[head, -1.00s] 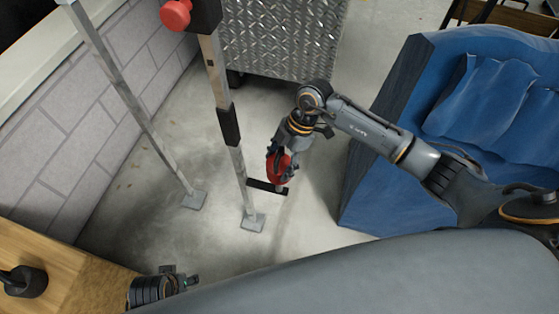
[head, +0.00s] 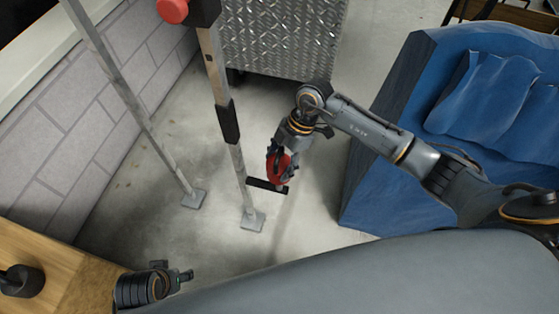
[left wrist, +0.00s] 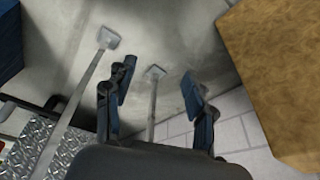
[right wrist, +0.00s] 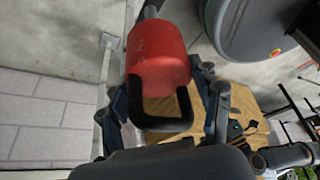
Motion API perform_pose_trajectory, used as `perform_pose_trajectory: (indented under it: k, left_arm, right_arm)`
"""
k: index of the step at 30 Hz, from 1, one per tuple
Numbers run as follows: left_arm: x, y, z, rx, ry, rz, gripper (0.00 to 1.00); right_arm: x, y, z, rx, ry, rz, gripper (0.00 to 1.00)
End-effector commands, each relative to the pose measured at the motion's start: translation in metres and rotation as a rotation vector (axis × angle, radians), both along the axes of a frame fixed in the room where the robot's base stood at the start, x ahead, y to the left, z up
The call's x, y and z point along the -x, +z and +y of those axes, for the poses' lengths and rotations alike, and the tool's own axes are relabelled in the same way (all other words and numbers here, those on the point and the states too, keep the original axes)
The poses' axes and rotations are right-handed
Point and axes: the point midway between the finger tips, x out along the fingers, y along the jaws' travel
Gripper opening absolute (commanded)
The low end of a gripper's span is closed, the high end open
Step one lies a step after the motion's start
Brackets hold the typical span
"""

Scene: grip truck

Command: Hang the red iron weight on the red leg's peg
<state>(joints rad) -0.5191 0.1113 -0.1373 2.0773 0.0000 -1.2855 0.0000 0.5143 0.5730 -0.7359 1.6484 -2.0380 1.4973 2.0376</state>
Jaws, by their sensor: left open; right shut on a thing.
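The red iron weight (head: 283,165) hangs low beside the near metal leg (head: 216,75), held by my right gripper (head: 277,155). In the right wrist view the weight (right wrist: 158,50) has a black handle (right wrist: 165,122) between the fingers of my right gripper (right wrist: 165,105).
A red knob (head: 173,11) sits at the top of the near leg. A second leg (head: 124,90) stands left, by a block wall (head: 60,135). A diamond-plate box (head: 282,38) is behind; a blue padded seat (head: 385,140) stands right. A wooden top (head: 65,265) is lower left.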

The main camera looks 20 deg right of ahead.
Motion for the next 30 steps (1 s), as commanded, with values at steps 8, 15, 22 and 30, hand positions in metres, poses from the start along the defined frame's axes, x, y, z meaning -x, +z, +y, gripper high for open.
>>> perform_pose_trajectory:
  k: [8,15,22,30]
  left_arm:
    - [0.0,0.011,0.0,0.0,0.001,-0.006,0.55]
    - [0.001,0.021,0.001,0.001,0.002,-0.011,0.55]
    - [0.002,0.03,0.001,0.0,0.002,-0.015,0.55]
    - [0.003,0.041,0.001,0.001,0.003,-0.021,0.55]
  right_arm:
    - [-0.002,0.0,0.001,-0.005,0.0,-0.007,0.01]
    - [-0.002,-0.003,0.001,-0.005,0.0,-0.007,0.01]
    - [-0.002,-0.005,0.001,-0.005,0.0,-0.007,0.01]
    - [-0.002,-0.008,0.001,-0.005,0.0,-0.006,0.01]
